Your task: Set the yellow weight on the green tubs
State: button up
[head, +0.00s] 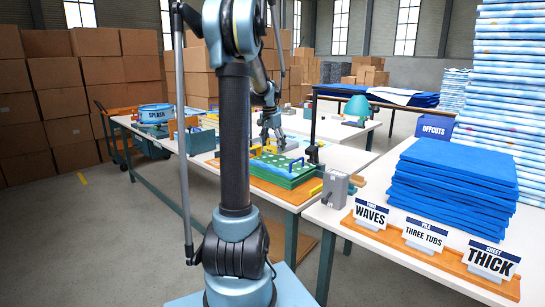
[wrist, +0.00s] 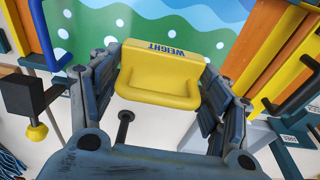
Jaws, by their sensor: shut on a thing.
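The yellow weight (wrist: 160,78), marked WEIGHT, sits between the fingers of my gripper (wrist: 165,66) in the wrist view, and the gripper is shut on it. Beyond it lies a green and blue wavy surface with white dots (wrist: 95,22). In the head view my gripper (head: 271,122) is over the middle table, just behind the green dotted piece (head: 285,166) in its orange-edged fixture. My arm partly hides this area.
Yellow and dark handles stand around the fixture, including a black-handled clamp (wrist: 35,98) at left. A grey box (head: 335,188) stands at the table's right end. A blue stack (head: 452,190) and signs (head: 425,234) fill the right table. The floor at left is open.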

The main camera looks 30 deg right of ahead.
aim_at(273, 161)
jog(key=shift+f, duration=2.3)
jog(key=o, duration=1.8)
jog(key=shift+f, duration=0.1)
jog(key=shift+s, duration=0.1)
